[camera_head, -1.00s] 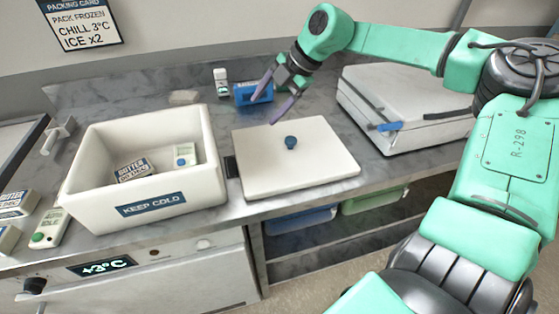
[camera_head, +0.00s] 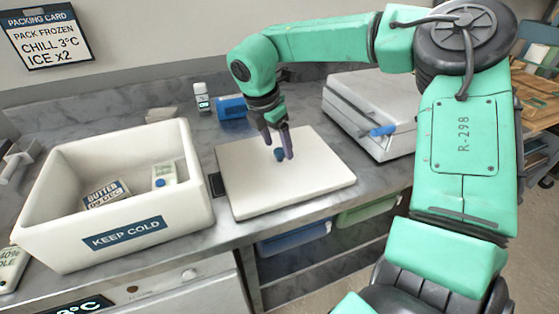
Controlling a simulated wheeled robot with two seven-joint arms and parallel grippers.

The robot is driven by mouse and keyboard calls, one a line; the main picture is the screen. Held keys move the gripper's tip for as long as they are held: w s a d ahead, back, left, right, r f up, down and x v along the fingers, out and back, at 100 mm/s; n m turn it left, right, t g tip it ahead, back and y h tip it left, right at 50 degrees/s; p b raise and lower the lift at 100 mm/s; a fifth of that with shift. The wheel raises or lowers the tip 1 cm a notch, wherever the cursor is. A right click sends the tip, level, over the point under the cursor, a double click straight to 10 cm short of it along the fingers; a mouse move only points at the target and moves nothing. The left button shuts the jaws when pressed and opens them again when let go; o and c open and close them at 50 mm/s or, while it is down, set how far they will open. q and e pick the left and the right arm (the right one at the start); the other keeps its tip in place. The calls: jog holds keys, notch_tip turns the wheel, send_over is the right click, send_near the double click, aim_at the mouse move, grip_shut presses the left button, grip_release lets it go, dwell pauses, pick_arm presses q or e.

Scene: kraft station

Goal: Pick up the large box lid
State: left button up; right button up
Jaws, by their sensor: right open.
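The large box lid (camera_head: 262,190) is a flat white slab lying on the grey counter, with a small round blue knob (camera_head: 280,155) near its middle. My right gripper (camera_head: 279,156) points down at the knob, its two dark purple fingers spread. The fingertips appear to be on either side of the knob, but I cannot tell whether they touch it. My left gripper is not in view.
A closed white case (camera_head: 370,100) with a blue latch stands right of the lid. A blue item (camera_head: 231,107) and a small white bottle (camera_head: 202,97) stand behind it. A small dark block (camera_head: 216,185) sits between box and lid.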

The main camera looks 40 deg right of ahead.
jog(key=shift+x, duration=0.9)
grip_shut()
jog(key=shift+r, duration=0.1)
